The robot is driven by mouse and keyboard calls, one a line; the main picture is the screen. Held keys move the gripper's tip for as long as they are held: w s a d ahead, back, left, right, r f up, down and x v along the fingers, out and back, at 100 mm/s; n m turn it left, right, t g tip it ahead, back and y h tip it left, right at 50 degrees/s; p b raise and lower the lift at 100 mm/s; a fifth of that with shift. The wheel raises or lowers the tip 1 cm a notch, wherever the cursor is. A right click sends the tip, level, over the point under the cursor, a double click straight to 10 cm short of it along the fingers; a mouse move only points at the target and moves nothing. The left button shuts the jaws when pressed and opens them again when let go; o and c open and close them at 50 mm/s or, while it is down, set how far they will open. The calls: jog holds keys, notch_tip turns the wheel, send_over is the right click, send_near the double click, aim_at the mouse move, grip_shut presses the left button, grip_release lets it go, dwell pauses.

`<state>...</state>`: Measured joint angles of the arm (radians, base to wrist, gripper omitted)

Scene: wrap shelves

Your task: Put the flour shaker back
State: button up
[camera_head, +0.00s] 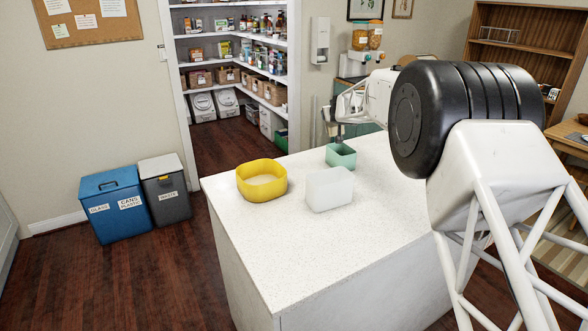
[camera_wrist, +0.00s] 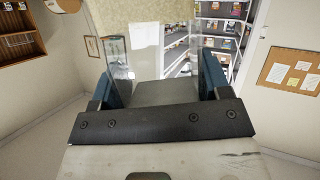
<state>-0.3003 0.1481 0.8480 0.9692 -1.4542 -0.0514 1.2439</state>
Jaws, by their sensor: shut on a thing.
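My gripper (camera_head: 333,126) is above the far edge of the white counter, behind the green bowl, and partly hidden by my arm. No other flour shaker can be made out in the head view.
A yellow bowl (camera_head: 262,190), a white container (camera_head: 330,200) and a green square bowl (camera_head: 340,156) stand on the counter (camera_head: 290,240). The pantry shelves (camera_head: 236,65) lie beyond the doorway. Blue (camera_head: 115,203) and grey (camera_head: 165,188) bins stand at left. The counter's front is clear.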

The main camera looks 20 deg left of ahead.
jog(key=s+a+f+n+g+y, duration=0.1)
jog(key=s+a+n+g+y, duration=0.2)
jog(key=a, duration=0.4)
jog(key=s+a+f+n+g+y, duration=0.2)
jog(key=s+a+n+g+y, duration=0.1)
jog(key=a, duration=0.3)
jog(key=shift+s+a+f+n+g+y, duration=0.2)
jog(key=shift+a+n+g+y, duration=0.15)
jog(key=shift+n+g+y, duration=0.45)
jog(key=shift+f, duration=0.15)
jog(key=shift+f, duration=2.4)
jog(key=shift+f, duration=2.45)
jog(key=shift+f, duration=0.15)
